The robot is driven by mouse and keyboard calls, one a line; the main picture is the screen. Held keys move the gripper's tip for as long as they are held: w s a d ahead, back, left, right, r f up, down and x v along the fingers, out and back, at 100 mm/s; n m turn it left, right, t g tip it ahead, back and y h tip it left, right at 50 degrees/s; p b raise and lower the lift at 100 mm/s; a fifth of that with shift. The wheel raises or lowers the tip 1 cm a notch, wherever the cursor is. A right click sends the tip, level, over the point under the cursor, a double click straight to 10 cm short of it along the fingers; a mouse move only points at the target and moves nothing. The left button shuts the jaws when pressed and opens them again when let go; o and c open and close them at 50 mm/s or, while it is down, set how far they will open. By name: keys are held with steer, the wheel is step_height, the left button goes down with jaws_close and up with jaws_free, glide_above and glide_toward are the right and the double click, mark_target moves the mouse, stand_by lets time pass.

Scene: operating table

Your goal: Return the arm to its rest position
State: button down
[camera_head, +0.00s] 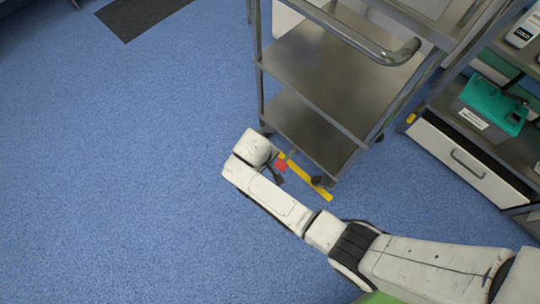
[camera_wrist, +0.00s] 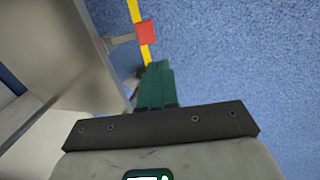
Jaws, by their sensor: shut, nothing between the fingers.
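My gripper (camera_wrist: 155,66) shows in the wrist view, with its green fingers together and nothing visible between them. It points toward the blue floor, just right of a metal cart. In the head view my white arm (camera_head: 270,195) reaches from the lower right to the left, its bent end near the cart's lower corner. The fingers are not clearly visible in that view.
The steel shelf cart (camera_head: 330,62) stands close beyond my arm. A yellow strip (camera_head: 318,188) and a red piece (camera_head: 281,166) lie by its lower corner. A drawer cabinet (camera_head: 468,160) with a green case (camera_head: 492,105) stands right. Open blue floor (camera_head: 110,180) lies left.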

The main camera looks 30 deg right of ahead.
stand_by(0.7)
steer(key=s+d+r+m+y, duration=0.1)
steer(key=s+d+r, duration=0.3)
steer(key=s+r, duration=0.25)
steer(key=s+d+r+m, duration=0.2)
steer(key=s+d+r, duration=0.25)
steer(key=s, duration=0.35)
steer(key=s+d+r+m+y, duration=0.1)
steer(key=s+d+r, duration=0.3)
steer(key=s+r, duration=0.25)
step_height(320, 180, up, 25)
steer(key=p, duration=2.5)
steer(key=shift+s+a+p, duration=0.15)
steer(key=shift+a+p, duration=0.05)
steer(key=shift+p, duration=0.15)
